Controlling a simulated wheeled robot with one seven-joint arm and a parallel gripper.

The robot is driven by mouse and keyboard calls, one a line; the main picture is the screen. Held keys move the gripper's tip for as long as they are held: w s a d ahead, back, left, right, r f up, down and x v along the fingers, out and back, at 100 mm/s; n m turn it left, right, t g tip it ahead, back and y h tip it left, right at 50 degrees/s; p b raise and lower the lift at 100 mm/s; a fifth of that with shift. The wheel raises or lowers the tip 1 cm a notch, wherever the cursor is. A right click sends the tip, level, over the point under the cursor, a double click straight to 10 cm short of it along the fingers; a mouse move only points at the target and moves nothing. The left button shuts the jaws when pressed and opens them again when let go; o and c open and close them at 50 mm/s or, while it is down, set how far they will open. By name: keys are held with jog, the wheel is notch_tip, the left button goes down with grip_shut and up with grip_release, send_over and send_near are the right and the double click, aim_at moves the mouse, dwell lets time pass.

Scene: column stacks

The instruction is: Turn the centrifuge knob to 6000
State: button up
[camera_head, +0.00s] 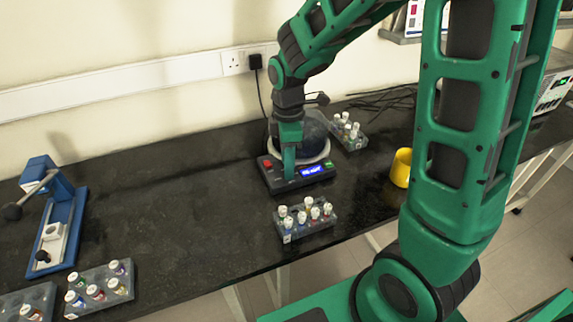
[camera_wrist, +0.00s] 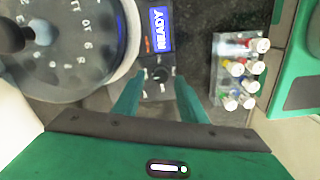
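The centrifuge (camera_head: 272,183) stands on the black bench, with a dark round bowl and a lit blue display (camera_head: 312,171). In the wrist view the display (camera_wrist: 161,28) reads READY, turned sideways. The small black knob (camera_wrist: 158,74) lies below the display there, with small pale marks around it too small to read. My gripper (camera_head: 288,176) points down over the front panel and hides the knob in the head view. In the wrist view my gripper (camera_wrist: 158,82) is open, one finger either side of the knob, with gaps visible. I cannot tell the fingers' height above the panel.
A vial rack (camera_head: 306,224) stands in front of the centrifuge and another (camera_head: 348,132) behind it to the right. A yellow cup (camera_head: 401,168) is at the right. A blue device (camera_head: 58,218) and further racks (camera_head: 99,290) are at the left. The bench between is clear.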

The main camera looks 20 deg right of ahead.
jog(key=shift+f, duration=0.65)
grip_shut()
